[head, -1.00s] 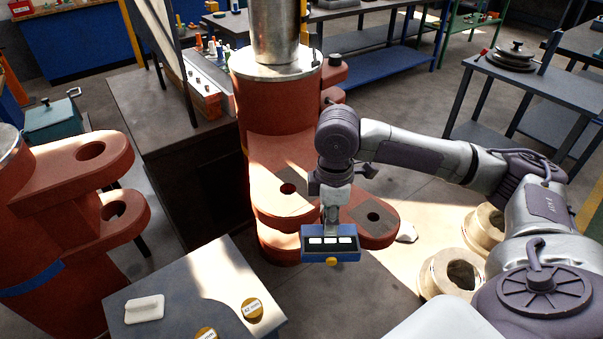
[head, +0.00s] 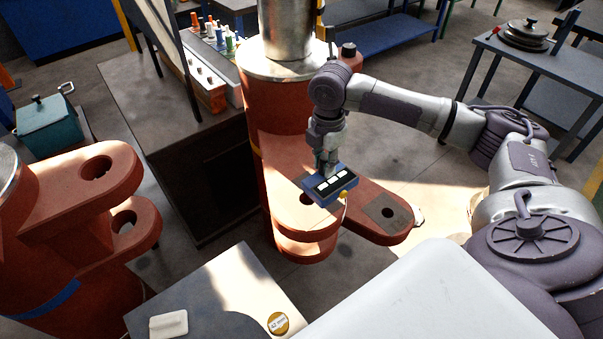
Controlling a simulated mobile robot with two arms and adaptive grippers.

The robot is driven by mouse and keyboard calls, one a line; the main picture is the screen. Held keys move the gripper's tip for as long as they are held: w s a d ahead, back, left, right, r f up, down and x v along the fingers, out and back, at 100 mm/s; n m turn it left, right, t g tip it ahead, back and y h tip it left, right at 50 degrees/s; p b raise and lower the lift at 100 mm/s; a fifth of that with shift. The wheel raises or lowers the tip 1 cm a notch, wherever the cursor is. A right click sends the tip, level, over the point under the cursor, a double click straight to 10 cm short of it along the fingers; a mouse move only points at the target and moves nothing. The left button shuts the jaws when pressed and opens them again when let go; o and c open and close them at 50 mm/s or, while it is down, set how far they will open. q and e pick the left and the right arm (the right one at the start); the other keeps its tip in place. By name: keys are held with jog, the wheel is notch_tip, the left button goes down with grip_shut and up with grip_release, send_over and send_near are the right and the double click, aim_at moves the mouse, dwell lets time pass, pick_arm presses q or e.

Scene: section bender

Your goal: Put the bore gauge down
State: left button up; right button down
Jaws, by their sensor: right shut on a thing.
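The bore gauge (head: 331,185) is a blue box with three white windows on its face and a small yellow knob at its lower edge. My right gripper (head: 327,168) is shut on it from above and holds it up, tilted, in front of the orange machine arms (head: 312,208). A thin pale cord seems to hang from its knob. The fingertips are partly hidden. My left gripper is not in view.
A grey-topped table (head: 228,275) at the bottom carries a white block (head: 168,324) and a yellow disc (head: 278,323) marked 42 mm; much of its top is bare. More orange machine parts (head: 90,195) stand left. A dark bench (head: 165,115) stands behind.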

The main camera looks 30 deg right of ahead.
jog(key=w+a+f, duration=0.1)
jog(key=w+f, duration=0.1)
jog(key=w+f+p, duration=0.1)
jog(key=w+f, duration=0.1)
jog(key=w+a+f+p, duration=0.1)
jog(key=w+f, duration=0.1)
jog(key=f, duration=0.1)
jog(key=shift+a, duration=0.35)
jog(key=shift+f, duration=0.4)
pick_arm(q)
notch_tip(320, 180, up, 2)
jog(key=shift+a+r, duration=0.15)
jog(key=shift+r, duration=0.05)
pick_arm(e)
jog(key=shift+f, duration=0.1)
jog(key=shift+f, duration=0.15)
